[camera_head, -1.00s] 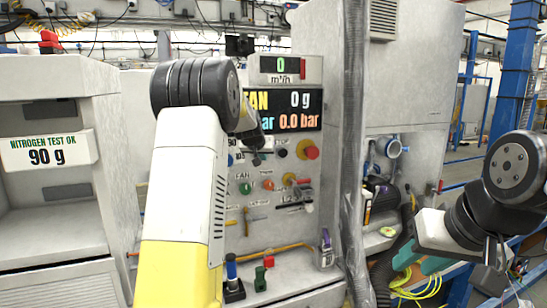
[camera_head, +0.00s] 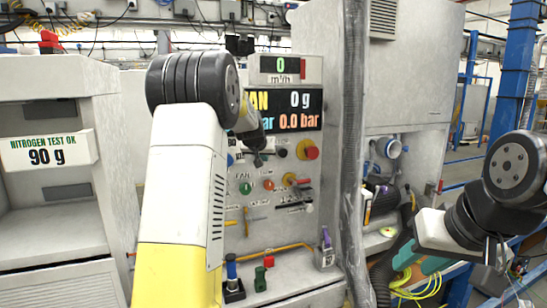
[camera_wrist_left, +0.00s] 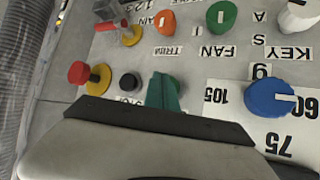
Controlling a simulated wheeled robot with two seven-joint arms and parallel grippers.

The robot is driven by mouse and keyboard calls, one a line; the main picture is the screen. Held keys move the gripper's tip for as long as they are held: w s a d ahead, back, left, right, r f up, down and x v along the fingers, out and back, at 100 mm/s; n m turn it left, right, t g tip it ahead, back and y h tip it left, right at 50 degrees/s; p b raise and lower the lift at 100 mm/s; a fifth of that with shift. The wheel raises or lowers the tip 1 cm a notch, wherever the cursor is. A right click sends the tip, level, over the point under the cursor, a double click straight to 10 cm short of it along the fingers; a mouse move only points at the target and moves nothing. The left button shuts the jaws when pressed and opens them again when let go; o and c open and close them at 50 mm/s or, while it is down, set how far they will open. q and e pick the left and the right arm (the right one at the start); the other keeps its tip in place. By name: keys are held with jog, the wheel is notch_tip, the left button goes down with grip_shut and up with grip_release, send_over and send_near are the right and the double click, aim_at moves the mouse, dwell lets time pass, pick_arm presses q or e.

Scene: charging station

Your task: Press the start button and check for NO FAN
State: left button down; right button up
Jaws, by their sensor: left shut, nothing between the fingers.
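The control panel (camera_head: 318,205) stands ahead with a green button (camera_head: 245,188), labelled FAN, an orange button (camera_head: 268,184) and a red mushroom button (camera_head: 311,153). In the left wrist view the green button (camera_wrist_left: 222,16) is upside down at the top, near a black button (camera_wrist_left: 130,82). No start label is readable. The display (camera_head: 291,110) shows "AN", "0 g" and "0.0 bar"; my left arm hides its left part. My left gripper (camera_wrist_left: 163,92) is shut and empty, by the panel's upper controls; contact is unclear. My right gripper (camera_head: 436,265) is low at right, its fingers partly hidden.
A blue knob (camera_wrist_left: 270,97) sits beside my left gripper in the wrist view. A wrapped vertical column (camera_head: 354,150) borders the panel on the right. A grey cabinet (camera_head: 50,215) reading "NITROGEN TEST OK 90 g" stands at left. Hoses (camera_head: 405,285) hang at lower right.

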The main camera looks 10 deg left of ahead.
pick_arm(q)
jog(key=s+d, duration=0.2)
jog(key=s, duration=0.2)
jog(key=shift+s+d, duration=0.1)
jog(key=shift+d, duration=0.3)
dwell(0.6)
jog(key=s+d+f+g+h, duration=0.1)
jog(key=s+d+g, duration=0.1)
jog(key=s, duration=1.9)
jog(key=s+d+f+m+g+h, duration=0.1)
jog(key=s+d, duration=0.4)
jog(key=s, duration=1.6)
jog(key=shift+f+g+h, duration=0.4)
jog(key=shift+f+g, duration=0.2)
jog(key=shift+g, duration=0.2)
